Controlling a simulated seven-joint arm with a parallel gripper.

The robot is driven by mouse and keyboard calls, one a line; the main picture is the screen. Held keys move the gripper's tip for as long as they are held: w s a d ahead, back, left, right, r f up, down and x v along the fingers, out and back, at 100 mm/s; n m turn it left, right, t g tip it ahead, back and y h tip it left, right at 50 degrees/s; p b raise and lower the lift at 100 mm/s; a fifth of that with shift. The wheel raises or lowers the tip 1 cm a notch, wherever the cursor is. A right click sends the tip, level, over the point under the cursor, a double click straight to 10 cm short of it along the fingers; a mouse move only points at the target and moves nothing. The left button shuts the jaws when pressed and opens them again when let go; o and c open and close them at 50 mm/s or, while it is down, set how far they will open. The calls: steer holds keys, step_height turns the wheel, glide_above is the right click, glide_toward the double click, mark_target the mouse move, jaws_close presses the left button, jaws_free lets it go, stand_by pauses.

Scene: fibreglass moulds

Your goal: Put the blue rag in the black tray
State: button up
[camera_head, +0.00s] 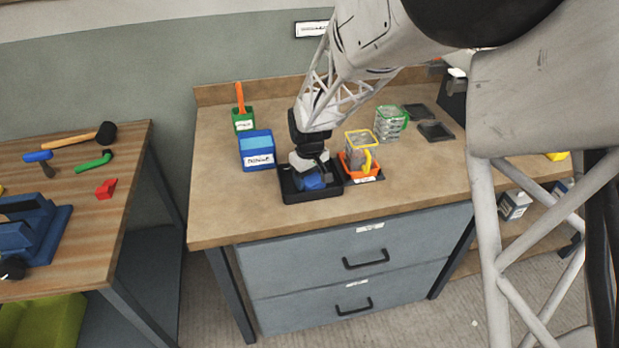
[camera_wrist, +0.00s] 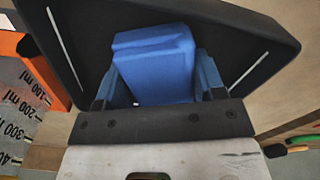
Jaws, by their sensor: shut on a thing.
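The blue rag (camera_head: 310,181) is in my gripper (camera_head: 312,172), low inside the black tray (camera_head: 314,197) on the wooden workbench. In the wrist view the rag (camera_wrist: 155,65) is a folded blue block between the two fingers of my gripper (camera_wrist: 160,85). The black tray (camera_wrist: 262,40) spreads behind and around the rag there. My gripper is shut on the rag. I cannot tell whether the rag touches the tray floor.
A blue box (camera_head: 257,153) and a green holder (camera_head: 243,122) stand left of the tray. An orange container (camera_head: 357,170) with a clear measuring cup stands close on the right. A green-rimmed cup (camera_head: 391,122) and dark flat trays (camera_head: 435,130) lie farther right. The bench front is clear.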

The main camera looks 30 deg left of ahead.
steer(key=shift+f, duration=0.2)
steer(key=o, duration=1)
steer(key=shift+r, duration=0.15)
steer(key=shift+r, duration=6)
